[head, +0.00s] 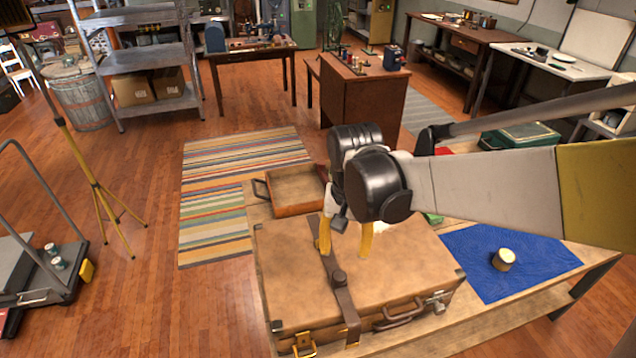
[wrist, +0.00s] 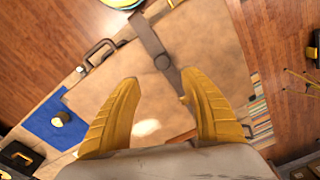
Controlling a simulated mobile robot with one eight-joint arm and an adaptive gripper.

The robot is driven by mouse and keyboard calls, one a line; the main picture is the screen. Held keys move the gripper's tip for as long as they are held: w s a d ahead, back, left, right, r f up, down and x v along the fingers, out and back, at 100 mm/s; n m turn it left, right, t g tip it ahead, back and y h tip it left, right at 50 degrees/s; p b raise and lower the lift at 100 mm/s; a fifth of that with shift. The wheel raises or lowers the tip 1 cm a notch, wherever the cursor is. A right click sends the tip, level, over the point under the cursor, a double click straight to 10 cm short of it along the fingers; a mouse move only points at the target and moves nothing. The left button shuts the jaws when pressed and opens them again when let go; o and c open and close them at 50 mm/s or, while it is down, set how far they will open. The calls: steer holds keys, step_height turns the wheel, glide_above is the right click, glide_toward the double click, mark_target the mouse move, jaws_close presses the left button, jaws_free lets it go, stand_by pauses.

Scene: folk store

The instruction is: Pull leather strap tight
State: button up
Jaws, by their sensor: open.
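A tan suitcase (head: 390,270) lies flat and closed on a wooden table. A dark brown leather strap (head: 345,305) crosses its lid and hangs over the front edge; a round dark knob (head: 338,276) sits on it. The strap also shows in the wrist view (wrist: 147,33), where its far part runs close to the right finger. My gripper (head: 346,243) is open above the lid, its yellow fingers apart and nothing held between them. In the wrist view my gripper (wrist: 161,82) spans the lid near the knob. Whether the right finger touches the strap, I cannot tell.
A blue cloth (head: 470,248) with a small gold-topped cylinder (head: 503,260) lies right of the case. A shallow wooden tray (head: 290,210) stands behind it. The case has a handle (head: 400,314) and metal latches at its front. A striped rug (head: 215,210) and open floor lie left.

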mark_target(340, 275)
steer(key=shift+w+a+f, duration=0.35)
steer(key=shift+a+f, duration=0.05)
steer(key=f+b, duration=0.1)
steer(key=f, duration=0.2)
steer(key=f+b, duration=0.1)
steer(key=f, duration=0.2)
steer(key=f+b, duration=0.1)
steer(key=f, duration=0.3)
steer(key=shift+s+d, duration=0.15)
steer(key=shift+s, duration=0.1)
steer(key=shift+r, duration=0.1)
